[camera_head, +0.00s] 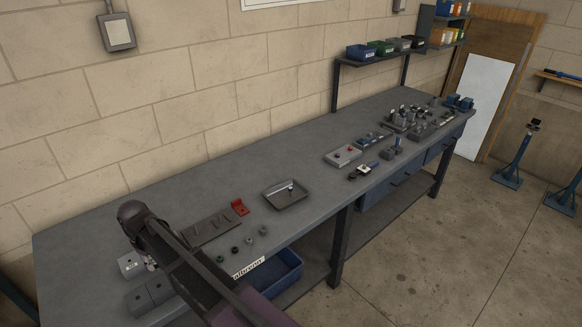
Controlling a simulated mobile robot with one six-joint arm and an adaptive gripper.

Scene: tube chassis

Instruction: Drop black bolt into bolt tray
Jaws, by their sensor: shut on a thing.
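The bolt tray (272,200) is a shallow dark grey tray on the near half of the bench. A small bolt-like piece (291,187) with a pale part shows in it; its exact kind is too small to tell. My arm (185,255) reaches up from the bottom edge over the bench's near left part. I cannot make out my gripper's fingers or anything held in them. Several thin dark pieces lie on a dark plate (204,237) left of the tray. I cannot tell whether one is the black bolt.
A red bracket (239,207) sits between plate and tray. A grey block with a red knob (343,156) stands farther right. A blue bin (272,277) is below the bench.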

